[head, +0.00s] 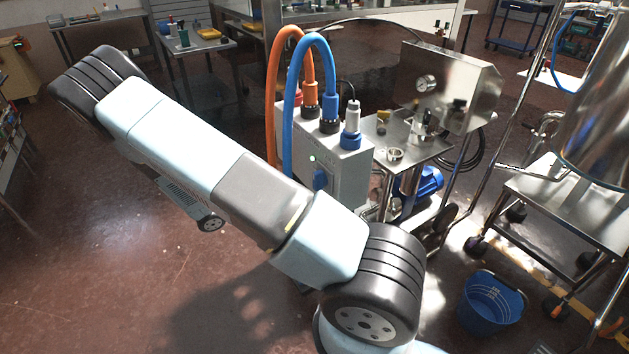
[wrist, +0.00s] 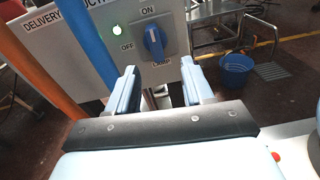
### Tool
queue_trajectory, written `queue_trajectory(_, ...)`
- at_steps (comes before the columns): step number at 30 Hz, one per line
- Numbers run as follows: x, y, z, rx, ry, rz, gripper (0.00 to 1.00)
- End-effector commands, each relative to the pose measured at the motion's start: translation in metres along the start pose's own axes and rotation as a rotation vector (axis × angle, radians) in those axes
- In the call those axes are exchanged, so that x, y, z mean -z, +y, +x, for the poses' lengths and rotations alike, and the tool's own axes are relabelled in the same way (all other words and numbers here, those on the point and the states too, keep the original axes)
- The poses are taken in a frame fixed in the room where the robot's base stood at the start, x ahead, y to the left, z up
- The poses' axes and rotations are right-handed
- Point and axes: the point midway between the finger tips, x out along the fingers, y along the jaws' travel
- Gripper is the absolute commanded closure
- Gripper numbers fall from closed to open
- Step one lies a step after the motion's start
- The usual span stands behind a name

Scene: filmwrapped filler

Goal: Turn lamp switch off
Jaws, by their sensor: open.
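The lamp switch is a blue rotary knob (wrist: 154,40) on a grey plate, with ON printed above it, OFF to its left and LAMP below. Its grip stands nearly upright, in line with ON. A green light (wrist: 116,30) glows to its left. In the head view the knob (head: 320,179) shows on the side of a grey box (head: 347,170), and the green light (head: 312,158) is lit. My gripper (wrist: 159,68) is open and empty in the wrist view, its two pale blue fingers spread just below the knob and apart from it. The head view does not show the fingers.
An orange hose (head: 272,90) and a blue hose (head: 290,110) arch up from the box top; they also run left of the switch in the wrist view. A steel cart (head: 410,150) stands behind the box. A blue bucket (head: 490,305) sits on the floor at right.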

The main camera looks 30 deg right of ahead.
Motion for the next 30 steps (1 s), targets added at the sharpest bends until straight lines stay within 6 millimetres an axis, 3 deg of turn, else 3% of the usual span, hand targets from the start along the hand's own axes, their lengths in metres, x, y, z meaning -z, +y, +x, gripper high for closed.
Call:
queue_trajectory(4, 0.013, 0.003, 0.001, -0.045, -0.048, -0.039, 0.49)
queue_trajectory(11, 0.016, 0.005, 0.011, -0.059, -0.065, -0.052, 0.49)
queue_trajectory(30, 0.009, 0.01, 0.115, -0.055, -0.063, -0.052, 0.49)
